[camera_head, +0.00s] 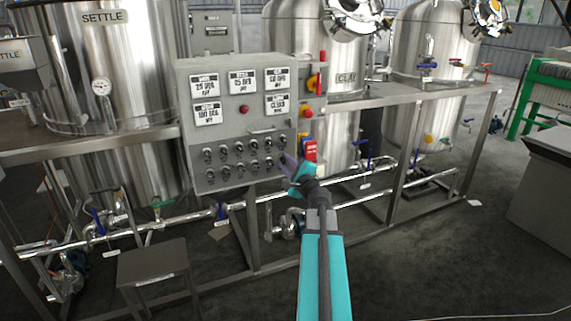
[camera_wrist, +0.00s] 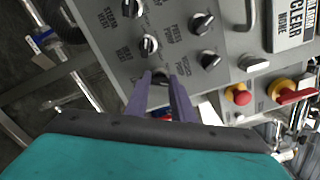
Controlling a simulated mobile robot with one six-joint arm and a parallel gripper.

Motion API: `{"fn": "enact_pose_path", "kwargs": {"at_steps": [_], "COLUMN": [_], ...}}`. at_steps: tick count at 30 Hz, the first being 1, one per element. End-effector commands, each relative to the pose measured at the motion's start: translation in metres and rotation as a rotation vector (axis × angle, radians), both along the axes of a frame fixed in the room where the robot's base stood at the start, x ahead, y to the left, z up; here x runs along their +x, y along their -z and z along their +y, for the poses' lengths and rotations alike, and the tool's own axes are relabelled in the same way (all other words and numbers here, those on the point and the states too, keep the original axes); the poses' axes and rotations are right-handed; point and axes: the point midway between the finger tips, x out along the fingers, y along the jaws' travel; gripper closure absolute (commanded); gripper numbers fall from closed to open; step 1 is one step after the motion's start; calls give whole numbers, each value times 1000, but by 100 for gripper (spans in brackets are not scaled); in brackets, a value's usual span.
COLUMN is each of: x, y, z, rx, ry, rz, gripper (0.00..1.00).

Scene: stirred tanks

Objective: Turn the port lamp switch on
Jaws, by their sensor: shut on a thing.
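The grey control panel (camera_head: 215,130) carries two rows of black rotary switch knobs on its lower half. My gripper (camera_head: 290,166) is at the lower right end of these rows. In the wrist view, the purple fingers of my gripper (camera_wrist: 167,88) are closed around one switch knob (camera_wrist: 160,77). Most of that knob is hidden between the fingers. I cannot read its label, so I cannot tell from the pictures whether it is the port lamp switch. Neighbouring knobs (camera_wrist: 149,45) and (camera_wrist: 208,60) show close beside the fingers.
A red-and-yellow emergency button (camera_wrist: 238,93) and a red-handled switch (camera_wrist: 290,95) sit close by. A panel handle (camera_head: 262,130) stands out above the knobs. Steel tanks (camera_head: 300,45) rise behind. Pipes (camera_head: 180,218) run below. A low stool (camera_head: 153,262) stands front left.

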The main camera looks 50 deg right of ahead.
Motion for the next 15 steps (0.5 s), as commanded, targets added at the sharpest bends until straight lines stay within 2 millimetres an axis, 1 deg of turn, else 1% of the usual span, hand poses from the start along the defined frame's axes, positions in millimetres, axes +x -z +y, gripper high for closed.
{"fn": "enact_pose_path", "kwargs": {"at_steps": [1,15], "x": [1,1], "y": [-3,-3], "z": [-2,-2], "rx": [9,28], "ry": [2,3], "rz": [-9,-16], "gripper": [100,100]}}
